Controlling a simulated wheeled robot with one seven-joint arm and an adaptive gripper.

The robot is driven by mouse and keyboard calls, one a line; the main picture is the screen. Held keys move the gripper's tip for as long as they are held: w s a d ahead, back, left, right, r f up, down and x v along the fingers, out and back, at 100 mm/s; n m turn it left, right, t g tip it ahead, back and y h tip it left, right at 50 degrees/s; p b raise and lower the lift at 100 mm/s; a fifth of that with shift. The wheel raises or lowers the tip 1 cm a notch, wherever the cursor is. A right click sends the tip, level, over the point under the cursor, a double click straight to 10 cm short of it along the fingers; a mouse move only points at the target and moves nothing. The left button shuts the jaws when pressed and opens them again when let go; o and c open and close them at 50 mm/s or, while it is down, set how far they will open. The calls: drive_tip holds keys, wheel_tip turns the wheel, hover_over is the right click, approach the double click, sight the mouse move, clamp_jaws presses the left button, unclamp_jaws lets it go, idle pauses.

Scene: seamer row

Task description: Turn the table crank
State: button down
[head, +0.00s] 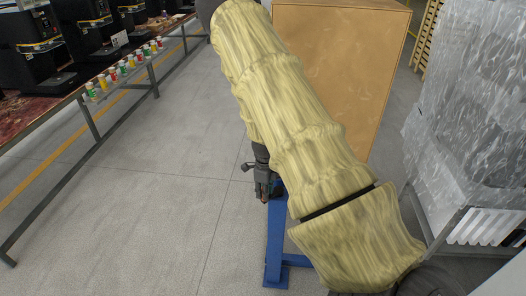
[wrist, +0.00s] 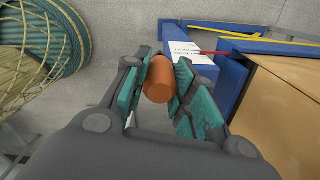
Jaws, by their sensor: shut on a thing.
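The crank's orange-brown cylindrical grip (wrist: 160,82) shows in the middle of the wrist view. My gripper (wrist: 164,66) is shut on it, with teal pads on either side. The crank's arm and shaft are hidden behind the grip and fingers. The table's blue frame (wrist: 233,75) is just beyond, with a white printed label (wrist: 188,53). In the head view my gripper (head: 264,194) points down beside the blue leg and foot of the table (head: 276,245). My yellow-sleeved arm covers much of the table.
A big tan box (head: 345,60) stands at the table. A plastic-wrapped stack (head: 470,110) is at the right. At the left, a long bench (head: 85,112) carries black machines and small coloured cans (head: 125,66). The floor between is clear. A netted green roll (wrist: 45,40) lies left in the wrist view.

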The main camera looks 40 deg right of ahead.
drive_tip(key=c, duration=1.1)
unclamp_jaws()
drive_tip(key=shift+r, duration=0.1)
wheel_tip(320, 180, up, 12)
drive_tip(key=shift+f, duration=0.1)
